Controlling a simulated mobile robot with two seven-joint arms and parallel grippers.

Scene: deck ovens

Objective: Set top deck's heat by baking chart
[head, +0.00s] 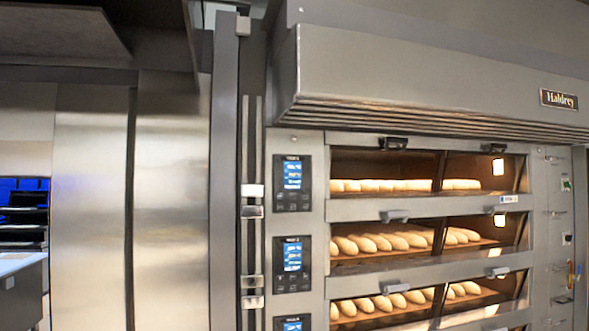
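A deck oven stands at the right in the head view, with lit decks stacked one above another. The top deck (385,164) has a glass front and pale loaves (380,186) inside. Its control panel (292,184) is at its left, with a lit blue screen and small buttons below; the text is too small to read. A second panel (292,264) sits below it, and part of a third (291,323) shows at the bottom edge. I cannot make out a baking chart. Neither of my grippers is in view.
A steel hood (430,85) with a name plate (559,99) juts out above the decks. A dark vertical column (225,170) stands left of the panels, beside tall steel doors (90,200). A counter (15,265) shows at far left.

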